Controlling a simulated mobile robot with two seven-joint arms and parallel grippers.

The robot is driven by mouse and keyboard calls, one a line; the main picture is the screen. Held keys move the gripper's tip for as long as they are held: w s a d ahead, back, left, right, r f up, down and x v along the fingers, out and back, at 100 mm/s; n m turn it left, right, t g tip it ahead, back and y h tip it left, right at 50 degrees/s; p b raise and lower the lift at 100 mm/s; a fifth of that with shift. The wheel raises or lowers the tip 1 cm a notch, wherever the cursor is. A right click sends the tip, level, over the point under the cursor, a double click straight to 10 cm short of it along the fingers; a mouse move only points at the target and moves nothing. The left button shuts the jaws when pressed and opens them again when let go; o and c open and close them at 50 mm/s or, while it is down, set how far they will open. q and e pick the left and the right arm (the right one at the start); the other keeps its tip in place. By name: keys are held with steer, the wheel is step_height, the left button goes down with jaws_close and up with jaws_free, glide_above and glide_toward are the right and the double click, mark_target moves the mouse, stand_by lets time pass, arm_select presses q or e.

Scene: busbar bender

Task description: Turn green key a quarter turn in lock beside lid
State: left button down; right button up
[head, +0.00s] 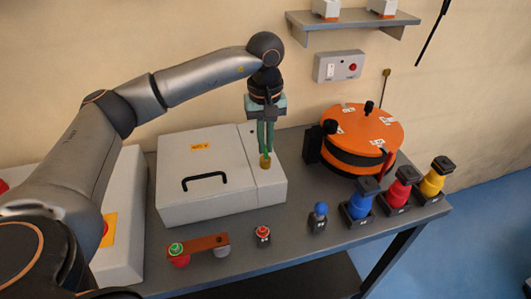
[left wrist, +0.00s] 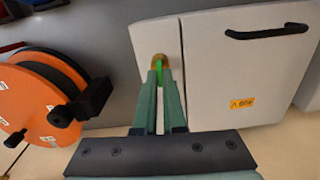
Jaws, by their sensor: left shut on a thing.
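A light grey box (head: 215,175) with a lid and black handle (head: 204,181) stands on the bench. A brass-coloured lock (head: 265,164) sits on the narrow panel to the right of the lid; it also shows in the left wrist view (left wrist: 159,59). My left gripper (head: 266,150) points down over the lock, its fingers shut on the green key (left wrist: 159,74). The key's lower end is at the lock; the fingers hide much of the key, and I cannot tell its exact angle. My right gripper is not in view.
An orange-topped drum (head: 362,127) stands right of the box. Blue, red (head: 398,190) and yellow pieces, a small blue knob (head: 319,215) and a red button (head: 263,232) line the front. A brown bar (head: 198,245) lies front left. A wall shelf (head: 352,20) hangs above.

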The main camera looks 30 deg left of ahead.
arm_select(q)
steer(key=c, duration=1.4)
jaws_free()
steer(key=shift+m, duration=0.4)
steer(key=o, duration=0.5)
steer(key=shift+r+p, duration=0.3)
steer(key=shift+r, duration=6)
steer(key=shift+f, duration=0.1)
